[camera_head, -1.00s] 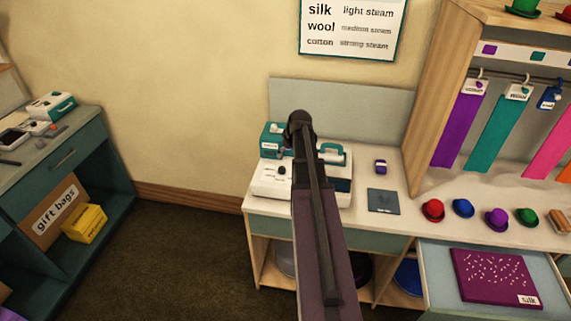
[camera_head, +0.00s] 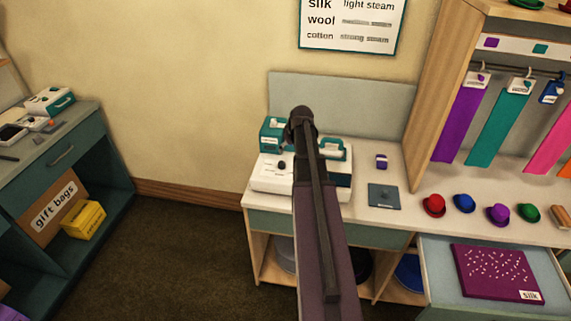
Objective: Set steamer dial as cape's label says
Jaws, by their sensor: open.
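The steamer (camera_head: 266,180) is a white box with a teal part on the left of the counter. A dark round knob (camera_head: 282,165), apparently its dial, shows just left of my arm; its setting is too small to read. The cape (camera_head: 490,271) lies folded in an open drawer, purple with a pale pattern. Its white label (camera_head: 531,295) reads "silk". The wall chart (camera_head: 350,24) pairs silk with light steam, wool with medium steam and cotton with strong steam. My arm reaches over the steamer and covers part of it. My gripper's fingers are hidden behind the arm.
A small purple-and-white item (camera_head: 381,162) and a grey-blue plate (camera_head: 384,195) lie on the counter (camera_head: 405,222) right of the steamer. Several small hats, including a red one (camera_head: 434,205), stand farther right. The open drawer (camera_head: 433,270) juts out. Colored cloths hang above.

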